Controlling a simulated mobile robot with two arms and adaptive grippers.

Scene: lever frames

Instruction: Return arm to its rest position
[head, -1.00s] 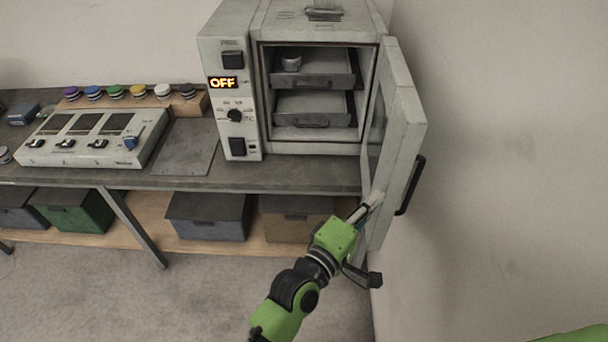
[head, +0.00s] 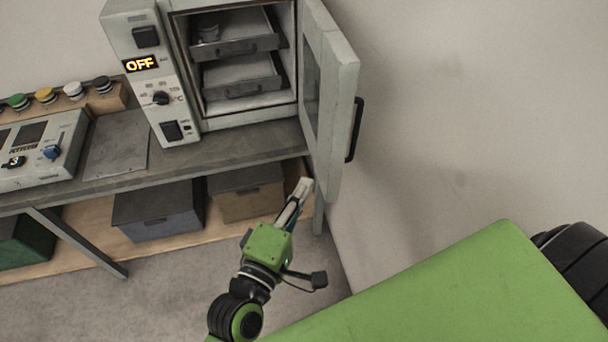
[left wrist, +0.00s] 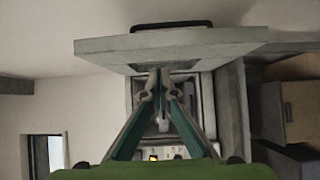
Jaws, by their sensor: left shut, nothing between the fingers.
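My left gripper (head: 302,189) is shut and empty in the head view. It points up at the lower edge of the open oven door (head: 341,120), in front of the bench. In the left wrist view its fingers (left wrist: 161,78) meet at the tips, with the door (left wrist: 180,42) behind them; I cannot tell whether they touch it. The oven (head: 150,70) stands on the bench with its door swung out to the right and its display reading OFF. A small round container (head: 208,32) sits on its upper tray. My right gripper is not in view.
The bench (head: 230,152) carries a white device with switches (head: 45,150) and a row of coloured knobs. Storage boxes (head: 158,212) stand on the shelf below. A wall bounds the right side. Bare floor (head: 180,285) lies in front of the bench.

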